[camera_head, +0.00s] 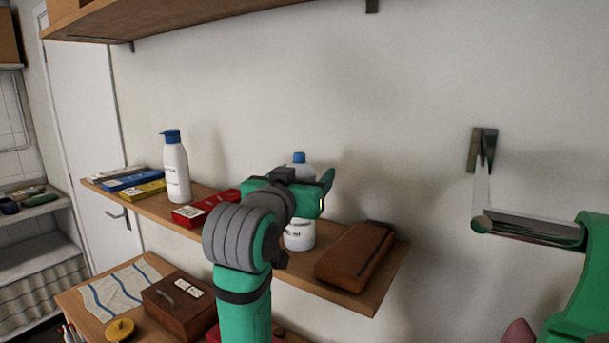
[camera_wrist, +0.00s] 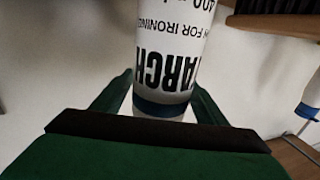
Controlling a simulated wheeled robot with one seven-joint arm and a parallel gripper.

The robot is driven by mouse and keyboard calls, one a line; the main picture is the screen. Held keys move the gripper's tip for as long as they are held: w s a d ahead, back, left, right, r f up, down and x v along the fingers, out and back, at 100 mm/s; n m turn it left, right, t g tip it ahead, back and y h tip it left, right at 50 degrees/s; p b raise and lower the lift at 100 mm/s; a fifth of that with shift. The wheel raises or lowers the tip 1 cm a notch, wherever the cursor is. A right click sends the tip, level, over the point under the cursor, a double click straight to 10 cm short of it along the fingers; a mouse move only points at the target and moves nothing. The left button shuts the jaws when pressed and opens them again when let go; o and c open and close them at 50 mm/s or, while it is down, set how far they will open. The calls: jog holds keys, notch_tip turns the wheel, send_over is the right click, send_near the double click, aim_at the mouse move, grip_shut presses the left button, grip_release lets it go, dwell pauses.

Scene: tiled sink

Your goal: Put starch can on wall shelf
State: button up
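The starch can (camera_head: 299,236) is white with a blue top and stands upright over the wall shelf (camera_head: 352,296), between the red box and the brown case. Its middle is hidden behind my gripper in the head view. In the wrist view the can (camera_wrist: 172,50) appears upside down, with its starch label facing me. My gripper (camera_head: 306,188) is at the can's upper part. In the wrist view its fingers (camera_wrist: 163,98) lie close along both sides of the can and look shut on it. I cannot tell whether the can's base touches the shelf.
A white bottle with a blue cap (camera_head: 176,168) stands to the left on the shelf, near flat blue (camera_head: 131,181) and yellow boxes. A red box (camera_head: 205,208) and a brown case (camera_head: 356,252) flank the can closely. An upper shelf (camera_head: 190,18) hangs above.

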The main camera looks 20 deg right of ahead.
jog(key=shift+a+r, duration=0.1)
jog(key=shift+r, duration=0.1)
jog(key=v, duration=1.1)
jog(key=shift+s+a, duration=0.2)
jog(key=shift+s, duration=0.15)
